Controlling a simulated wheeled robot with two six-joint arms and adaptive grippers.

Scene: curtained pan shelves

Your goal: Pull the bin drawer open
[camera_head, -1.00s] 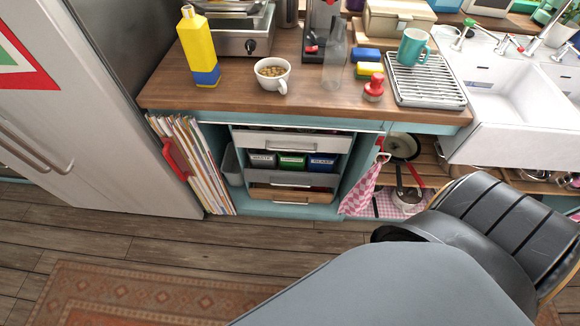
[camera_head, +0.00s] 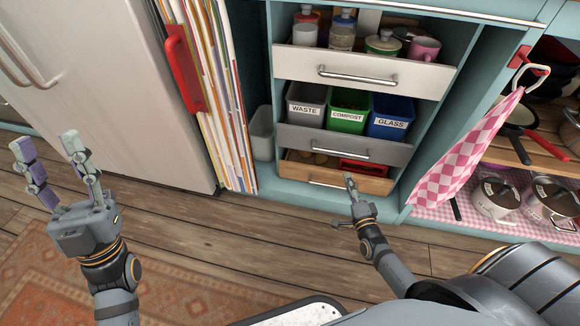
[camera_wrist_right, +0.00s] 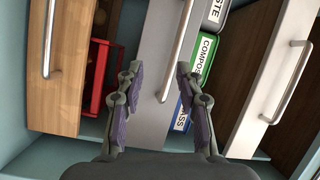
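The bin drawer (camera_head: 318,144) is the grey middle drawer, holding a grey WASTE bin (camera_head: 306,108), a green COMPOST bin (camera_head: 347,112) and a blue GLASS bin (camera_head: 391,118). Its metal bar handle (camera_head: 340,153) crosses its front. My right gripper (camera_head: 343,202) is just in front of the lower drawers. In the right wrist view, my right gripper (camera_wrist_right: 160,88) has its fingers spread, with the grey drawer's handle (camera_wrist_right: 176,50) seen between them; contact is not visible. My left gripper (camera_head: 45,147) is open and empty at the left, in front of the fridge.
A white drawer (camera_head: 300,65) with jars is above, and a wooden drawer (camera_head: 370,184) with a red item is below. Folders (camera_head: 225,90) and a grey bin (camera_head: 262,135) stand left. A checked towel (camera_head: 465,155) hangs right.

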